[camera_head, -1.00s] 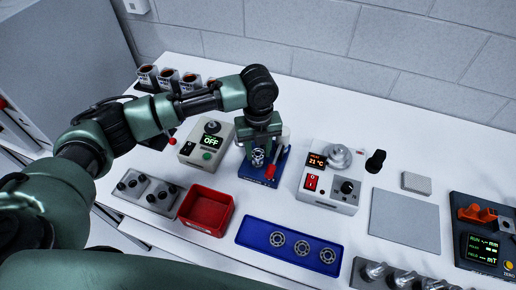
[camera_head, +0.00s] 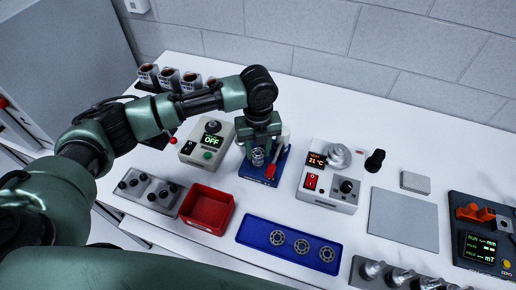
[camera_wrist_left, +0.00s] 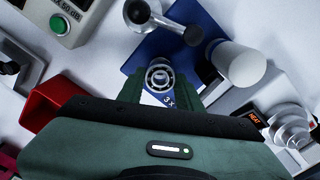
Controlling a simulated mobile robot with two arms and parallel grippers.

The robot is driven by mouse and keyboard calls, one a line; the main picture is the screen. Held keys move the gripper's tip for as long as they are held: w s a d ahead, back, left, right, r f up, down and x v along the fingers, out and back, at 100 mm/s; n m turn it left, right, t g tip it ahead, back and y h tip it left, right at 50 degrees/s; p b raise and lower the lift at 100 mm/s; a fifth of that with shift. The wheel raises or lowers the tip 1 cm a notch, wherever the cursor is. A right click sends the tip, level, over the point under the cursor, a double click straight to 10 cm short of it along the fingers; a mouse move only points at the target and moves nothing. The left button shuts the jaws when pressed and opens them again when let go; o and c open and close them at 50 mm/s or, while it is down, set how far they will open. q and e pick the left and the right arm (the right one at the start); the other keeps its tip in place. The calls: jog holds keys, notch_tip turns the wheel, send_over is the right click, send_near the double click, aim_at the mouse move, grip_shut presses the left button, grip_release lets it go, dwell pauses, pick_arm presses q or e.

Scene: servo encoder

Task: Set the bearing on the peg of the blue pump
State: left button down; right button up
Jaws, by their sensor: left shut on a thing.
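My left gripper (camera_head: 258,150) is shut on a grey ring bearing (camera_wrist_left: 160,76), which sits between its fingertips in the left wrist view. It holds the bearing over the blue base of the pump (camera_head: 258,176), which also shows in the wrist view (camera_wrist_left: 140,55). My right gripper is not in view.
A blue tray (camera_head: 254,235) with three ring bearings and a red bin (camera_head: 207,211) lie in front. A grey box reading OFF (camera_head: 207,145) stands left of the pump and a heater unit (camera_head: 329,178) stands right, both close. A grey pad (camera_head: 404,219) lies further right.

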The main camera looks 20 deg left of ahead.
pick_arm(q)
jog(key=shift+f, duration=0.1)
jog(key=shift+f, duration=0.55)
jog(key=shift+f, duration=0.15)
jog(key=shift+f, duration=0.5)
jog(key=c, duration=0.6)
grip_release()
jog(key=shift+o, duration=0.2)
jog(key=shift+d, duration=0.1)
jog(key=shift+r, duration=0.15)
